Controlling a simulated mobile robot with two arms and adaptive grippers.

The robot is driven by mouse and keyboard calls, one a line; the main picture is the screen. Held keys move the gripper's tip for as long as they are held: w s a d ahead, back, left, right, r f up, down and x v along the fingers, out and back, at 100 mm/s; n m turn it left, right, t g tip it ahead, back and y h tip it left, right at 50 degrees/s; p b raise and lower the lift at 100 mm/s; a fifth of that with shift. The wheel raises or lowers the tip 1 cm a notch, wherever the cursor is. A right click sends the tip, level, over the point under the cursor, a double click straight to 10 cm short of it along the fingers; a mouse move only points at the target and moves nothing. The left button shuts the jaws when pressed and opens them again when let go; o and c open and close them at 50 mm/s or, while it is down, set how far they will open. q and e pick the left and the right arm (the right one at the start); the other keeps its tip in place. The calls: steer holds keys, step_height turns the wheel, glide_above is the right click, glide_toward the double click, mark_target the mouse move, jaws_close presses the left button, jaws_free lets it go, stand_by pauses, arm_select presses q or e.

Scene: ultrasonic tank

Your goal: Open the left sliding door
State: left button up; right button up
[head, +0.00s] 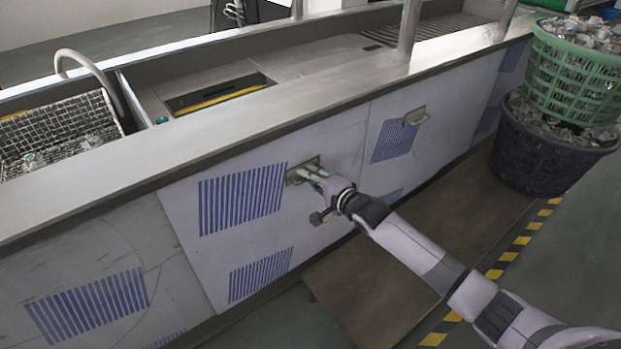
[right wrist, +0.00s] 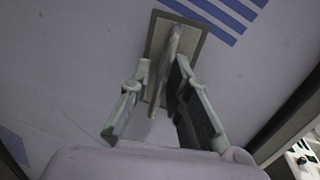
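The left sliding door (head: 240,170) is a pale panel with blue slatted vents on the front of the tank. Its handle (head: 302,169) is a small recessed plate with a bar, near the door's right side. In the right wrist view the handle bar (right wrist: 174,48) stands in a brownish frame between my fingers. My right gripper (head: 314,174) is at this handle. Its two fingers (right wrist: 163,72) are apart, one on each side of the bar, with a gap at the left finger; contact at the right finger cannot be told. My left gripper is not in view.
A second door (head: 385,150) with its own handle (head: 416,116) is to the right. The metal counter ledge (head: 240,125) runs above the doors. A brown platform (head: 375,285) lies below. Green (head: 575,75) and dark purple (head: 540,160) baskets stand at the right.

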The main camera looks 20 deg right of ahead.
steer(key=shift+c, duration=0.2)
jaws_close()
stand_by(0.5)
